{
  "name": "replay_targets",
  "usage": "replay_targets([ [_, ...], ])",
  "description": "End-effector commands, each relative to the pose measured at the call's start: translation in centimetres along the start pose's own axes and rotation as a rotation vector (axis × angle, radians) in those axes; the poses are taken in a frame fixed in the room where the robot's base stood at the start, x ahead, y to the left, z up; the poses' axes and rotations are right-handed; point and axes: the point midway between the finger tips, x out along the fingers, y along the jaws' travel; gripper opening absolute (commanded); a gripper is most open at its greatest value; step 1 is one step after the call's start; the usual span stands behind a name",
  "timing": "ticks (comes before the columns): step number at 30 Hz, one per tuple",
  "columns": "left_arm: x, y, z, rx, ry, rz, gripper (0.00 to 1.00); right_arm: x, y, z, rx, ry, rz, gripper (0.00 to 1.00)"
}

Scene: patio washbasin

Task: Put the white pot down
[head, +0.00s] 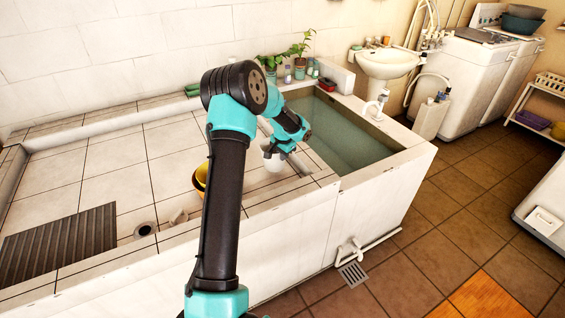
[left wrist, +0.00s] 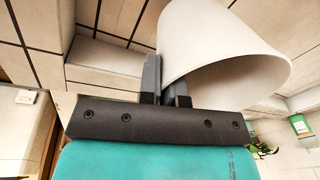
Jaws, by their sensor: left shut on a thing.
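The white pot (head: 273,158) is in my left gripper (head: 277,146), over the tiled basin top near the water trough, in the head view. In the left wrist view the pot (left wrist: 225,50) is large, with its wide round rim facing the camera at a tilt. The left gripper (left wrist: 167,90) is shut on the pot's wall, one finger on each side of it. My left arm covers part of the area around the pot. I cannot tell how far the pot is above the surface. My right gripper is not in view.
A water-filled trough (head: 384,157) lies to the right of the pot. A yellow bowl (head: 200,177) sits left, partly behind my arm. A ribbed dark mat (head: 62,246) lies at the lower left. Potted plants (head: 299,50) stand at the back. Tiles at the left are clear.

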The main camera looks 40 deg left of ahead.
Motion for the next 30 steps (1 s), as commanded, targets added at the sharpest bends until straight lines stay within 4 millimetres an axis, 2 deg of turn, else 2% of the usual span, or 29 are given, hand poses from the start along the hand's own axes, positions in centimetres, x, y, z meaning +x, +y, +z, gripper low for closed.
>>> replay_targets([
  [9,3.4,0.4,0.3,0.001,-0.001,0.001,0.0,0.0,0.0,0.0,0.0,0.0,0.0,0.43],
  [22,3.9,0.5,0.4,0.0,-0.001,0.001,0.0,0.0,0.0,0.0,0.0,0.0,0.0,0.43],
  [23,3.9,0.5,0.3,0.0,-0.001,0.001,0.08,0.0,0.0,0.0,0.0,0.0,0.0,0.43],
  [24,3.9,0.5,0.3,0.0,-0.001,0.001,0.12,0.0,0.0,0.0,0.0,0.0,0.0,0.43],
  [30,3.9,0.5,0.3,0.0,-0.001,0.001,0.31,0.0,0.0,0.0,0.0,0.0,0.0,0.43],
])
